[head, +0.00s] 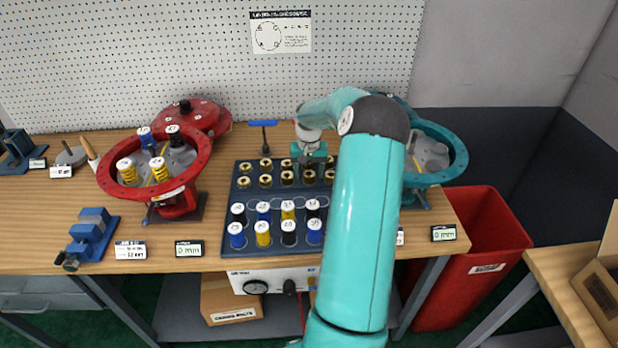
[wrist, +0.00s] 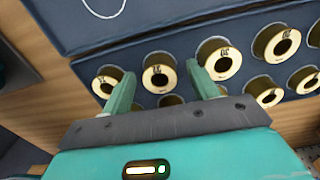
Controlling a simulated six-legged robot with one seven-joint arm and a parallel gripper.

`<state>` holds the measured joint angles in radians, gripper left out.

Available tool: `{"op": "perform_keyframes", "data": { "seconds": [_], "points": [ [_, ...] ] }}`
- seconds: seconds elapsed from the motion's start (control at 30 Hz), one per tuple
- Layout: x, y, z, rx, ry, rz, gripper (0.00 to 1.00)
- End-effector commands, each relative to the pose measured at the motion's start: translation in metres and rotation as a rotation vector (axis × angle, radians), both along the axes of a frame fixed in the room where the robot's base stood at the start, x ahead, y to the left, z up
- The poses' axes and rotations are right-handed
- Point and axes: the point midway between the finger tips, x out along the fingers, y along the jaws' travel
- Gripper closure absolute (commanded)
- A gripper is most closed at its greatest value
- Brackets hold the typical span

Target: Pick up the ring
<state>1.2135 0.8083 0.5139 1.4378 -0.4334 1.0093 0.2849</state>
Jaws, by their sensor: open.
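Several brass rings with dark centre holes and small labels sit in rows in a dark blue tray (head: 230,215). One ring (wrist: 158,73) lies between my fingertips in the wrist view, apart from both fingers as far as I can see. Other rings flank it, such as a ring on the left (wrist: 106,81) and a ring on the right (wrist: 219,60). My gripper (wrist: 157,76) is open and empty, with its fingers pointing at the row. In the head view my gripper (head: 308,160) is at the back of the tray, and my arm hides the tray's right part.
Labelled blue, yellow and black cylinders (head: 263,233) stand in the tray's front rows. A red flanged housing (head: 200,160) stands to the left, and a teal housing (head: 459,158) to the right, partly behind my arm. A blue T-handled tool (head: 263,123) is behind the tray.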

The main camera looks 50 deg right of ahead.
Motion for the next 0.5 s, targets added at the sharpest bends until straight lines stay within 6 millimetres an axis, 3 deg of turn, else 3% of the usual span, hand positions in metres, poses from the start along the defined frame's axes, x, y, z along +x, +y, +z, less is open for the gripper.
{"op": "perform_keyframes", "data": {
  "seconds": [0.13, 0.4, 0.5],
  "points": [
    [-0.0001, -0.0002, 0.0005, 0.0, 0.0, 0.0, 0.42],
    [0.0, -0.0001, 0.0007, 0.0, 0.0, 0.0, 0.93],
    [0.0, -0.0002, 0.0011, -0.001, -0.001, 0.0, 0.93]
  ]
}}
